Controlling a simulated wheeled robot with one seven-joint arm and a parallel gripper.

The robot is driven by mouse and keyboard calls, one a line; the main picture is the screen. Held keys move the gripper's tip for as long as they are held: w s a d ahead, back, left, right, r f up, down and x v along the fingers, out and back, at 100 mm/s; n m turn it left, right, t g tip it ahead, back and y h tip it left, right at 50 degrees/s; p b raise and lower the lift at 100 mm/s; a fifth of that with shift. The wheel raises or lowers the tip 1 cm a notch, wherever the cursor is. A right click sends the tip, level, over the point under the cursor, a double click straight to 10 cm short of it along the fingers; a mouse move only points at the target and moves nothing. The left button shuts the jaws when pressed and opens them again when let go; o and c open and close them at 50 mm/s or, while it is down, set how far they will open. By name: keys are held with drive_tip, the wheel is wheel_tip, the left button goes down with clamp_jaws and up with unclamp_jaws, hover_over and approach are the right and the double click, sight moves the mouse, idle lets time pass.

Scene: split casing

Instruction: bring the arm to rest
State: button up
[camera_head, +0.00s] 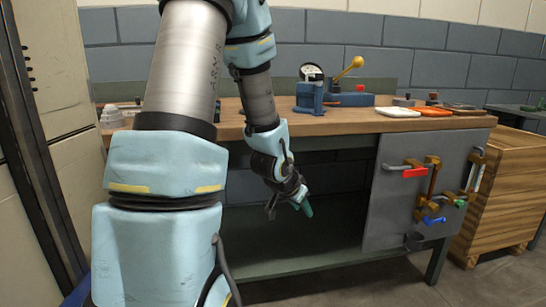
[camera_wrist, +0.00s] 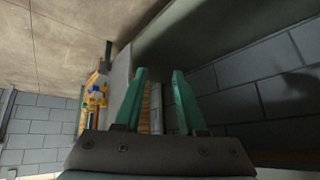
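My arm reaches down from the top of the head view, in front of the workbench. My gripper (camera_head: 290,211) hangs below the level of the bench top, in front of the open space under it. In the wrist view its two green fingers (camera_wrist: 160,75) stand apart with nothing between them. Only the background shows through the gap, so it is open and empty. It appears to touch nothing.
The wooden bench top (camera_head: 350,121) carries a blue vice (camera_head: 312,97), a lever tool with a yellow knob (camera_head: 357,62) and several small trays. A grey panel (camera_head: 385,215) with hanging clamps is right of my gripper. A wooden crate (camera_head: 505,185) stands at the far right.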

drive_tip(key=s+a+r+n+g+y+p, duration=0.1)
drive_tip(key=s+a+r+n+g+y, duration=0.2)
drive_tip(key=s+a, duration=0.4)
drive_tip(key=s+a+r+n+g+y, duration=0.1)
drive_tip(key=s+a+r+n+g, duration=0.15)
drive_tip(key=s+a+n, duration=0.35)
wheel_tip(320, 180, up, 22)
drive_tip(key=a+m+p, duration=0.1)
drive_tip(key=p, duration=2.1)
drive_tip(key=shift+s+a+r+t+p, duration=0.15)
drive_tip(key=shift+s+r+t+p, duration=0.05)
drive_tip(key=shift+t+p, duration=0.25)
